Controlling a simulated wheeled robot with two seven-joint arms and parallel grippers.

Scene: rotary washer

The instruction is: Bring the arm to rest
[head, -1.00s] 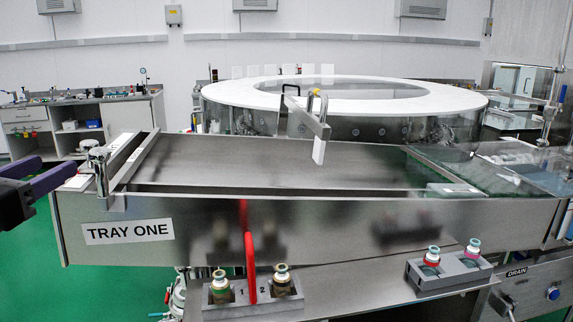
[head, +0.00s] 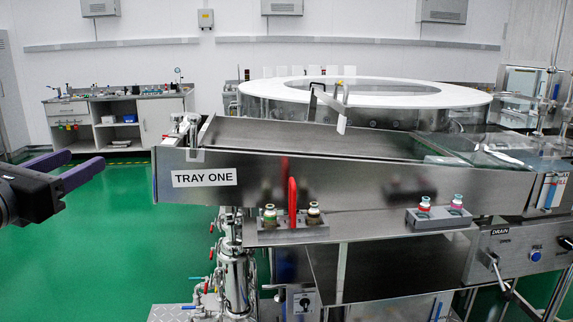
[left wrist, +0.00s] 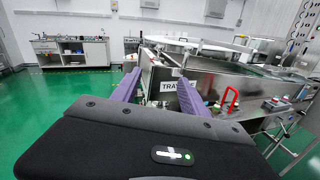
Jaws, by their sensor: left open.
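My left gripper (head: 84,168) is at the left of the head view, over the green floor. Its two purple fingers are apart with nothing between them. In the left wrist view the gripper (left wrist: 157,84) points toward the steel machine, with the fingers spread and empty. The tray marked TRAY ONE (head: 270,200) is to the right of the fingertips, with a clear gap in the head view. My right gripper is not in view.
A red handle (head: 292,200) stands between two vials in a grey holder (head: 293,235). A second holder (head: 441,218) is to the right. A round white-topped table (head: 260,85) is behind. Green floor (head: 90,265) is open at the left.

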